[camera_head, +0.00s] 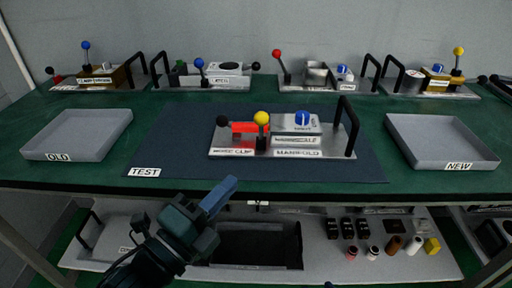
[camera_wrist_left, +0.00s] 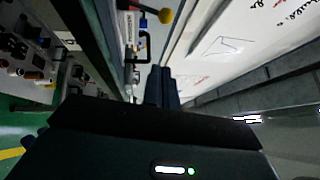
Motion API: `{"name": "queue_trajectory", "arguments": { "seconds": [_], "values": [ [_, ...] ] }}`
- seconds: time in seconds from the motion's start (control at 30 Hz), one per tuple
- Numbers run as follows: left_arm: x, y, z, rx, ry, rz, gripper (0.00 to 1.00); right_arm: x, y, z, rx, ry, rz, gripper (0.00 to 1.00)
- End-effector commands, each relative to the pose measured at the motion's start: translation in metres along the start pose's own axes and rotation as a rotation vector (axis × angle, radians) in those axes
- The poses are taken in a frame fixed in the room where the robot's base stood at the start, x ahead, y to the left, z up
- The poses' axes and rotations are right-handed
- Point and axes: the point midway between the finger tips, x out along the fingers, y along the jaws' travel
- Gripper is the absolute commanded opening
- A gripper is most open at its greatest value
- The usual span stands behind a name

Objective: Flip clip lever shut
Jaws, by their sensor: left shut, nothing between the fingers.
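On the dark TEST mat, a metal plate (camera_head: 338,148) carries a red clip block (camera_head: 244,128) at its left, above a label ending in "CLIP". A black-knobbed lever (camera_head: 222,121) sits at the block's left end. I cannot tell for sure which is the clip lever. My left gripper (camera_head: 221,194) is shut and empty, in front of the table edge and apart from the plate. It also shows in the left wrist view (camera_wrist_left: 162,86). My right gripper is not recognisable.
A black handle (camera_head: 347,127) rises at the plate's right end beside a blue knob (camera_head: 302,118). Grey trays OLD (camera_head: 58,157) and NEW (camera_head: 458,166) flank the mat (camera_head: 160,150). Several fixtures line the back. A lower shelf (camera_head: 400,280) holds small parts.

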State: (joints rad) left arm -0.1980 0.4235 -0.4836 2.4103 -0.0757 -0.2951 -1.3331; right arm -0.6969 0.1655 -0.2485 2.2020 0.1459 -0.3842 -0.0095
Motion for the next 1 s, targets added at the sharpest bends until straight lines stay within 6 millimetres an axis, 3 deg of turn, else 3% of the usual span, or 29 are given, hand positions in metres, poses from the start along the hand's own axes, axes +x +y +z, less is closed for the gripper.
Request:
{"name": "queue_trajectory", "arguments": {
  "seconds": [0.47, 0.97, 1.0],
  "values": [
    [0.009, -0.002, 0.000, 0.009, 0.000, -0.004, 0.00, -0.001, -0.001, -0.002, 0.002, -0.001, -0.001, 0.40],
    [0.106, -0.003, 0.000, 0.008, 0.001, -0.005, 0.00, 0.000, -0.002, -0.008, -0.008, -0.009, -0.001, 0.40],
    [0.109, -0.002, 0.007, 0.010, 0.000, -0.002, 0.00, 0.000, -0.002, -0.008, -0.009, -0.011, -0.001, 0.40]
  ]
}}
